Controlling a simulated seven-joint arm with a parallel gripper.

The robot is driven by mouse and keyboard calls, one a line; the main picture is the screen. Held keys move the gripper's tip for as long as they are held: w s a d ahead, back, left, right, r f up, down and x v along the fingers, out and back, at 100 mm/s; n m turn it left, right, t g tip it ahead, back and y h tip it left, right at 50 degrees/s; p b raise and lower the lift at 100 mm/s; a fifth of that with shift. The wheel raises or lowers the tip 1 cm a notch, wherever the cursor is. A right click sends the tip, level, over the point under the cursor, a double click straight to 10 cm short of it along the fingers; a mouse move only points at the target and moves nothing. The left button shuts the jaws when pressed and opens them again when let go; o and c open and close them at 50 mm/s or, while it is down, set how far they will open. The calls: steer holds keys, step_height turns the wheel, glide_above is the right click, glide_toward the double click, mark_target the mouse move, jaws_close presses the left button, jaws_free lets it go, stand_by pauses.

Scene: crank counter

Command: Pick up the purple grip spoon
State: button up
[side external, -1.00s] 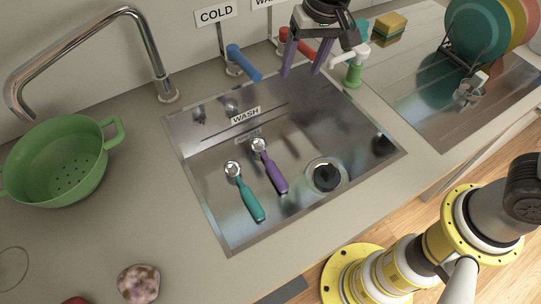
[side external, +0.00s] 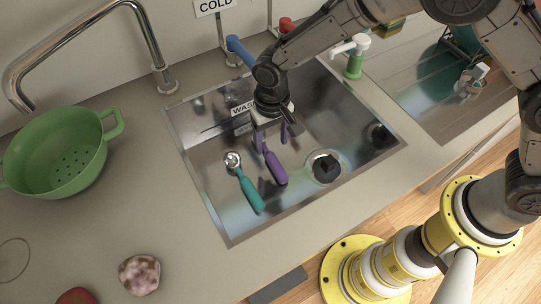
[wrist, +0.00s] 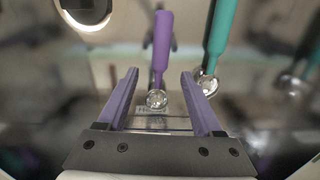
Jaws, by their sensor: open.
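The purple grip spoon (side external: 276,168) lies on the floor of the steel sink, its metal bowl hidden behind my gripper in the side view. In the wrist view the purple grip spoon (wrist: 162,45) shows with its handle pointing up the picture and its round metal bowl between my fingers. My gripper (side external: 271,142) is low over the sink, above the spoon's bowl end. In the wrist view my gripper (wrist: 160,85) has its purple fingers apart, with nothing held between them.
A teal-handled spoon (side external: 249,190) lies just left of the purple one; it also shows in the wrist view (wrist: 220,28). The drain (side external: 324,167) is to the right. Sink walls surround the spoons. A green colander (side external: 60,160) stands on the left counter.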

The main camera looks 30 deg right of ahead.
mark_target(270, 155)
steer(key=shift+w+f, duration=0.15)
steer(key=shift+f, duration=1.2)
steer(key=shift+w+f, duration=0.1)
steer(key=shift+f, duration=1.25)
steer(key=shift+c, duration=0.3)
jaws_close()
